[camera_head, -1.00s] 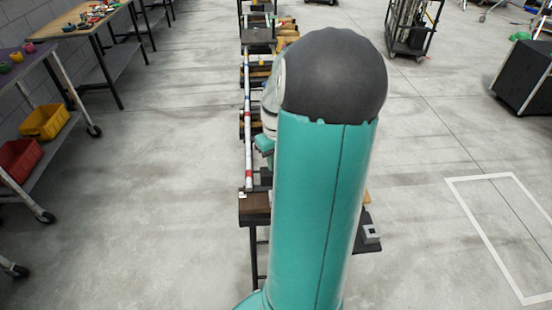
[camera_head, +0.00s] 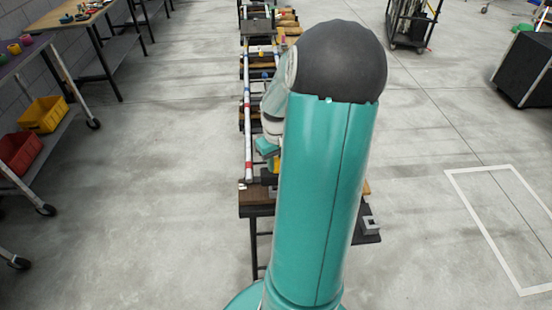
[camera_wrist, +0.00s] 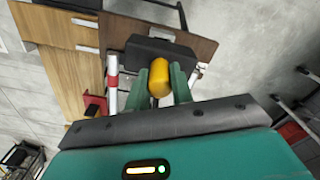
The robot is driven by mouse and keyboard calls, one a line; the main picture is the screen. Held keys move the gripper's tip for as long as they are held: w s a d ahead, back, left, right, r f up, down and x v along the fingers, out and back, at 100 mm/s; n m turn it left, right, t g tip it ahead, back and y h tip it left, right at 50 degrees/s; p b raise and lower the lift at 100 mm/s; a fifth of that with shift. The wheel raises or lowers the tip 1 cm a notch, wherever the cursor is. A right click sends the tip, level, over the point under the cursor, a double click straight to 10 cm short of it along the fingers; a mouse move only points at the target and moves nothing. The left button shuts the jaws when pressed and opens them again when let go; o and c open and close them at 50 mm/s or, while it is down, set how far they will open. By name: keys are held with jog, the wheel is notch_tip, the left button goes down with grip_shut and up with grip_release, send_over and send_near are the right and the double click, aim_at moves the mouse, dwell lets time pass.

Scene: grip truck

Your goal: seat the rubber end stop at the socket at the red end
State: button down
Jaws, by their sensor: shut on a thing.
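My gripper (camera_wrist: 160,80) is shut on a rounded yellow piece, likely the rubber end stop (camera_wrist: 159,77), between its two green fingers. In the head view my gripper (camera_head: 268,148) is partly hidden by my arm, with the yellow piece (camera_head: 276,165) below it. The piece is in front of a dark block (camera_wrist: 165,50) on a brown board; whether they touch is unclear. A white rail with a red band (camera_wrist: 112,65) lies just left of the fingers; its near red end (camera_head: 248,165) also shows in the head view. I cannot make out the socket opening.
The brown bench end (camera_head: 255,197) lies below the gripper. A grey block (camera_head: 370,224) sits on a dark plate at right. A red bracket (camera_wrist: 95,105) is left of the fingers. A shelf with yellow (camera_head: 43,114) and red bins stands at left; the floor between is clear.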

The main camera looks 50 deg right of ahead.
jog(key=shift+f, duration=1.2)
jog(key=c, duration=1.1)
grip_release()
jog(key=shift+c, duration=0.2)
notch_tip(320, 180, up, 14)
